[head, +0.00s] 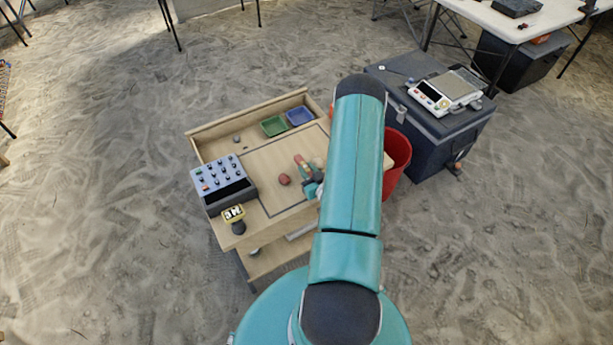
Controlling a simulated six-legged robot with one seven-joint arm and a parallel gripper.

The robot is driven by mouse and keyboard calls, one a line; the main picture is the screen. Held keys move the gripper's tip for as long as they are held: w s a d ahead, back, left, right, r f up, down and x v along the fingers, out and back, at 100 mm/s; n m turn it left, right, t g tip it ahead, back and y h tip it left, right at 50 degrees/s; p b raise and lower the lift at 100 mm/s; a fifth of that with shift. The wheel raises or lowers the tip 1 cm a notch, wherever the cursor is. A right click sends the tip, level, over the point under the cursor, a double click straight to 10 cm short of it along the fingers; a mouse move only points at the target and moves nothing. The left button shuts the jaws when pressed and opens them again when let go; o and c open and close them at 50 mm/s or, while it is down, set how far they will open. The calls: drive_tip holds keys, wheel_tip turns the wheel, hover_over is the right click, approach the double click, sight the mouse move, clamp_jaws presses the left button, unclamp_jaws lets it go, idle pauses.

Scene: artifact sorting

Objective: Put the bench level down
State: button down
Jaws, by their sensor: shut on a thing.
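My gripper (313,187) is over the right part of the wooden workbench (263,163), partly hidden by my arm. It is shut on a small, slim orange-and-tan thing, which I take to be the bench level (301,163). The level sticks out from the jaws toward the back of the bench. At this size I cannot tell whether it touches the bench top. A dark outlined rectangle on the bench top lies beneath it.
A reddish rock (284,180) lies just left of my gripper. A green tray (273,126) and a blue tray (299,116) stand at the back. A red bin (398,153) stands right.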

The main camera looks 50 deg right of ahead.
drive_tip(key=shift+w+a+f, duration=0.15)
drive_tip(key=shift+f, duration=1.55)
drive_tip(key=shift+f, duration=0.1)
drive_tip(key=c, duration=1.2)
unclamp_jaws()
drive_tip(key=v, duration=1.2)
